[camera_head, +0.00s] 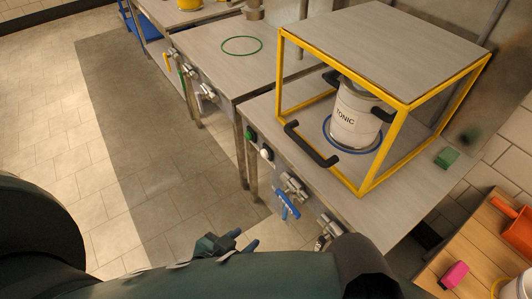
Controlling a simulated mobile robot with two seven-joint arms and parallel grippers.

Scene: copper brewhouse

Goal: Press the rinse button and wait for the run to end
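A green button (249,133) and a white button (266,153) sit side by side on the front face of the steel counter (411,199). I cannot read which one is for rinsing. A white keg labelled TONIC (354,118) stands upright on a blue ring (328,124) inside a yellow-framed cage (392,132). My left gripper (245,240) is low in front of the counter, below and apart from the buttons. Its two fingers show a small gap and hold nothing that I can see. My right gripper is not in view.
A black handle (312,146) juts from the cage front. Taps and a blue lever (288,206) stick out below the buttons. A green block (446,158) lies on the counter at right. A wooden table (485,240) holds a pink block (455,275). The floor at left is clear.

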